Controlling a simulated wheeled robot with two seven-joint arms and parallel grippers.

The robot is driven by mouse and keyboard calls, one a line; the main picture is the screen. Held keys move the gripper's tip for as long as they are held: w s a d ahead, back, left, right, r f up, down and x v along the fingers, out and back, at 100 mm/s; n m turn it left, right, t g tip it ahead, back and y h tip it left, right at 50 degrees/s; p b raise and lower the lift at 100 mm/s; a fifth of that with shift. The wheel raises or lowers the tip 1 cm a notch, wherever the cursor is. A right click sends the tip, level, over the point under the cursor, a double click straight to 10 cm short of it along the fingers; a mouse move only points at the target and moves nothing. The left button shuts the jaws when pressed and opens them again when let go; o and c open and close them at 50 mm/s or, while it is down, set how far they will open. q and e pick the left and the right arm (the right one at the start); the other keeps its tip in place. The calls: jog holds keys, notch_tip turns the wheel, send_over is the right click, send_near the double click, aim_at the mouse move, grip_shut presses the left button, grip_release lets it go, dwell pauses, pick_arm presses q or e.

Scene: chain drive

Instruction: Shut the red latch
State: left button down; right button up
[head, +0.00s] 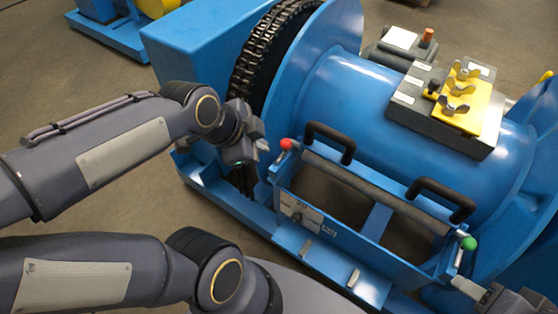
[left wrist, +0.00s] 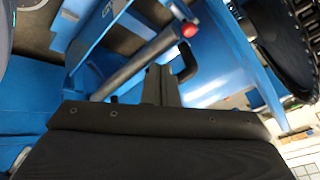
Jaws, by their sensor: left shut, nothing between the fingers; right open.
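The red latch (head: 287,145) is a short metal lever with a red ball knob, at the left end of a blue hinged frame (head: 345,237). Its lever stands up at a slant from the frame's corner. The knob also shows in the left wrist view (left wrist: 189,30), ahead of the fingers. My left gripper (head: 263,146) is shut and empty just left of the knob, with a small gap between them in the head view. My right gripper (head: 468,288) is at the lower right, below the green-knobbed latch (head: 467,244); it is open and partly cut off by the picture edge.
Two black handles (head: 330,142) rise from the frame's bar. The large blue drum (head: 365,95) lies behind, with a dark chain (head: 262,50) at its left. A grey box with a yellow plate and wing nuts (head: 467,108) sits on top.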

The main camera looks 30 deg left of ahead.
pick_arm(q)
jog(key=shift+w+a+f+m+b, duration=0.2)
jog(key=shift+w+f+m+b, duration=0.05)
jog(key=shift+f+m, duration=0.25)
jog(key=shift+w+a+f+m+b, duration=0.15)
jog(key=shift+w+f+m+b, duration=0.1)
jog(key=shift+f+m, duration=0.2)
pick_arm(e)
jog(key=shift+w+f, duration=0.2)
jog(key=shift+f, duration=0.75)
pick_arm(q)
jog(key=shift+f, duration=0.1)
jog(key=shift+w+f+b, duration=0.95)
jog(key=shift+w+f, duration=1.25)
jog(key=shift+f, duration=0.15)
jog(key=shift+w+f+b, duration=0.9)
jog(key=shift+w+f, duration=1.25)
jog(key=shift+f, duration=0.2)
pick_arm(e)
jog(key=shift+f, duration=1.95)
